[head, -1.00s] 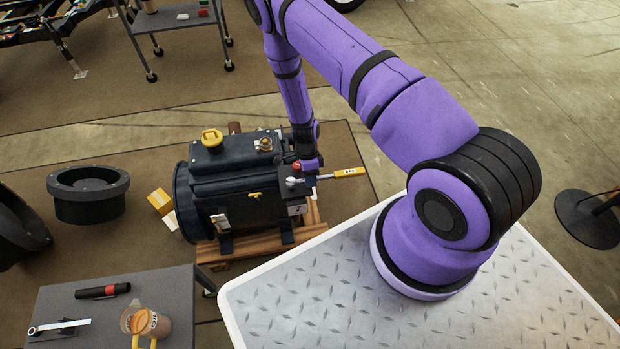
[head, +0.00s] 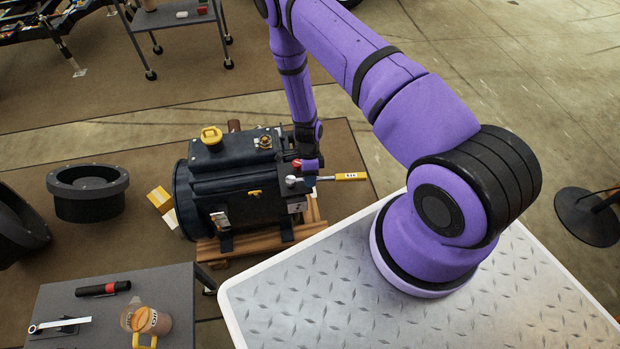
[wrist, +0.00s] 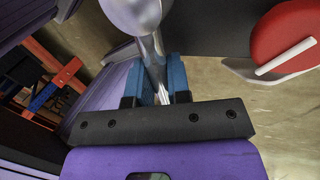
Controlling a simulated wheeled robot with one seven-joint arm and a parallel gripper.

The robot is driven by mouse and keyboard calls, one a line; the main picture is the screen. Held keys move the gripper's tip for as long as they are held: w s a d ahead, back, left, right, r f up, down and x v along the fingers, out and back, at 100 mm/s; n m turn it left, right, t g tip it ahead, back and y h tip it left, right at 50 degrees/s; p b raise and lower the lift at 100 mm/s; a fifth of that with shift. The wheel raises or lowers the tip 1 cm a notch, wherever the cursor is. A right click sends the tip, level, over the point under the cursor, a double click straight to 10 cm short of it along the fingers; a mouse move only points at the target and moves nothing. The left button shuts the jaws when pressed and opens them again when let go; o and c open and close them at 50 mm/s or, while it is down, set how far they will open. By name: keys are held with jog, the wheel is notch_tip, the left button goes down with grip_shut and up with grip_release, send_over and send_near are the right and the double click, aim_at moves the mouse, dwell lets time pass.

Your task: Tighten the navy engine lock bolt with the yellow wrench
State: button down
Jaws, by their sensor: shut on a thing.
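The navy engine (head: 235,178) rests on a wooden pallet. The wrench has a yellow handle (head: 351,176) pointing right and a silver head (head: 292,180) over the engine's right end. My gripper (head: 311,178) is at the wrench's shaft, between head and handle. In the wrist view, the blue fingertips of my gripper (wrist: 160,85) are shut on the silver shaft (wrist: 152,50), and the round head (wrist: 135,10) shows at the top edge. The lock bolt is hidden under or behind the head, so I cannot tell how they fit.
A red knob (wrist: 288,45) with a white bar sits close to the right of my gripper. A black ring-shaped part (head: 88,192) lies left of the engine.

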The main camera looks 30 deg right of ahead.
jog(key=shift+s, duration=0.1)
jog(key=shift+s+a+f+m, duration=0.15)
jog(key=shift+s+m, duration=0.1)
jog(key=shift+m, duration=0.45)
jog(key=shift+y, duration=0.3)
jog(key=shift+s+a+m+t, duration=0.15)
jog(key=shift+s+m+t, duration=0.2)
jog(key=shift+m, duration=0.35)
jog(key=shift+w+n, duration=0.15)
jog(key=shift+n, duration=0.15)
jog(key=shift+r, duration=2.9)
